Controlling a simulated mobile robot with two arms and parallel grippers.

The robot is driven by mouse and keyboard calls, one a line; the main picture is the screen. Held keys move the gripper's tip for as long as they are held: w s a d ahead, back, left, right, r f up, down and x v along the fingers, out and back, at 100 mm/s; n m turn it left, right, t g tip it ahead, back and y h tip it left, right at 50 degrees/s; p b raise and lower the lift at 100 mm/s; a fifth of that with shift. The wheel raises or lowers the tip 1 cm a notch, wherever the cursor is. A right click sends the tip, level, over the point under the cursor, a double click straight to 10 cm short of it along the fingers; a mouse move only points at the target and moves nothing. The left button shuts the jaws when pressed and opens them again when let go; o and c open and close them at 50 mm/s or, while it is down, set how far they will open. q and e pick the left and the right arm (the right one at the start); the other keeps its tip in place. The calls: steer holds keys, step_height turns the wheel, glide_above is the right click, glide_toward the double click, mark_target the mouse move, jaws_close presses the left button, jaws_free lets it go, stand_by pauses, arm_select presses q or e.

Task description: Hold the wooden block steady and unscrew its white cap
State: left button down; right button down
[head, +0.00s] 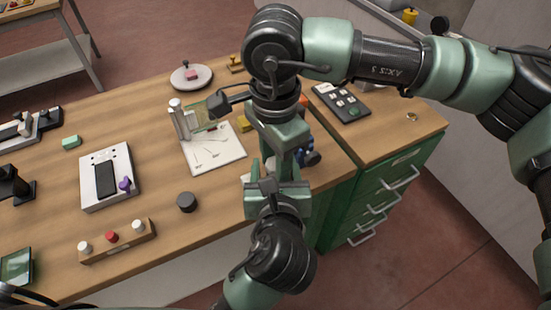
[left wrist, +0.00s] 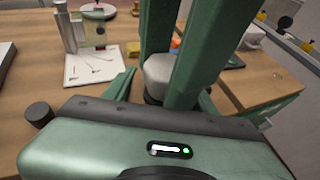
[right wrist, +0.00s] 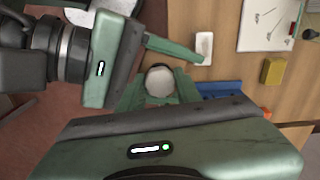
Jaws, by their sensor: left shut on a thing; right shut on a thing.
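My right gripper (head: 274,150) reaches down over the front edge of the bench, and my left gripper (head: 280,185) meets it from below. The jaws overlap and hide the wooden block in the head view. A pale round piece, seemingly the white cap (right wrist: 159,82), shows between the jaws in the right wrist view. A pale piece also shows between green fingers in the left wrist view (left wrist: 160,68), with something dark below it. The block's wood cannot be made out. Both grippers are shut on the held piece, left on the block and right on the cap.
A black knob (head: 187,202), a wooden strip with several buttons (head: 118,241) and a white device (head: 97,190) lie farther left. A dark keypad (head: 342,101) and green drawers (head: 370,205) are at right.

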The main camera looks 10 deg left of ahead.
steer(key=shift+n, duration=0.4)
steer(key=c, duration=1)
jaws_free()
steer(key=shift+r, duration=0.1)
